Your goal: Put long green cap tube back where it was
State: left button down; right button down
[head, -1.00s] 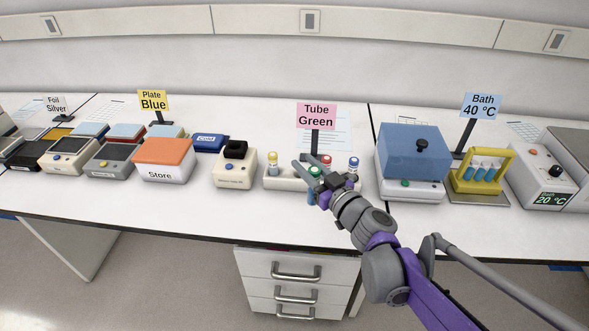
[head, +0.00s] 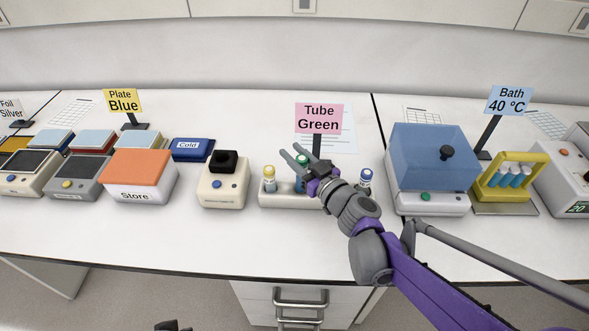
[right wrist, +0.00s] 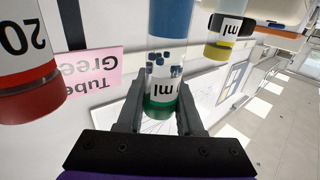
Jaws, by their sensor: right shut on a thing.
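My right gripper (head: 297,156) is shut on the long tube with the green cap (head: 302,160). In the right wrist view the fingers close on the green cap (right wrist: 162,107), and the clear body with blue contents extends away from them. In the head view the tube is upright at the white tube rack (head: 268,201); I cannot tell whether its lower end is inside a hole. A yellow-capped tube (head: 269,179) stands left of it and a blue-capped tube (head: 365,179) right. A red-capped tube (right wrist: 30,85) shows in the right wrist view. A dark tip (head: 173,326) at the bottom edge may be my left gripper.
The pink Tube Green sign (head: 319,118) stands behind the rack. The bench front is clear.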

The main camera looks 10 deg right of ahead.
jog(key=shift+f+b, duration=0.65)
jog(key=shift+f, duration=1.3)
jog(key=shift+f, duration=0.1)
jog(key=c, duration=0.6)
grip_release()
jog(key=shift+o, duration=0.2)
jog(key=shift+r, duration=0.2)
jog(key=p+v, duration=0.1)
jog(key=v, duration=1.1)
jog(key=shift+f, duration=0.1)
